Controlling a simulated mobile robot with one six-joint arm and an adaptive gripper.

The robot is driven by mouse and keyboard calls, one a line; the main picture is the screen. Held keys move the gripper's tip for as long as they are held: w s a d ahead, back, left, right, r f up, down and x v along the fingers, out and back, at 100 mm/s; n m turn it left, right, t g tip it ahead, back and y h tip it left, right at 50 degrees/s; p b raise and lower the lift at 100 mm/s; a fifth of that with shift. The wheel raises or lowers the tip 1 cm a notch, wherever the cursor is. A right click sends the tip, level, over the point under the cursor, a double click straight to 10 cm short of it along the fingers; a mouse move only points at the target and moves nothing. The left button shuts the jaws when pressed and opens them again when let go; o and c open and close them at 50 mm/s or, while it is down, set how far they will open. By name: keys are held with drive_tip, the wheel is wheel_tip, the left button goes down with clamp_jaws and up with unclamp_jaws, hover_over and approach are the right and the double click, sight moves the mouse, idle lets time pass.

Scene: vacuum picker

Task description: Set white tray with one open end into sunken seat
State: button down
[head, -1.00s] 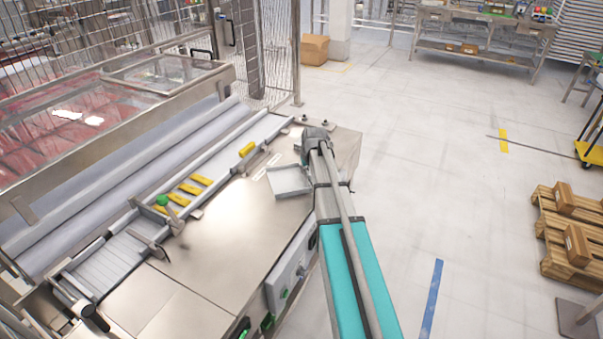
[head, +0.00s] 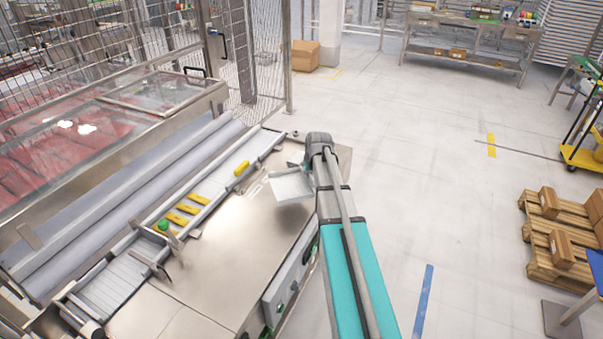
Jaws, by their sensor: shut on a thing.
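The white tray (head: 291,186) shows just left of the end of my arm, over the far right part of the steel machine top. Its floor is visible and it looks somewhat tilted; I cannot tell which end is open. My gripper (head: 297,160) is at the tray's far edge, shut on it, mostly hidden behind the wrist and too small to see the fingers. Whether the tray touches the steel top is unclear. I cannot make out a sunken seat clearly; the tray and arm cover part of that area.
The steel top (head: 235,235) is bare in front of the tray. To the left runs a channel with yellow blocks (head: 182,208) and a green knob (head: 163,225). A wire fence (head: 268,55) stands behind. Pallets with cartons (head: 560,235) stand on the floor at right.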

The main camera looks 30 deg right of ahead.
drive_tip(key=s+d+r+p, duration=0.4)
drive_tip(key=s+d+r, duration=0.1)
drive_tip(key=s, duration=0.3)
drive_tip(key=shift+d, duration=0.3)
idle(1.9)
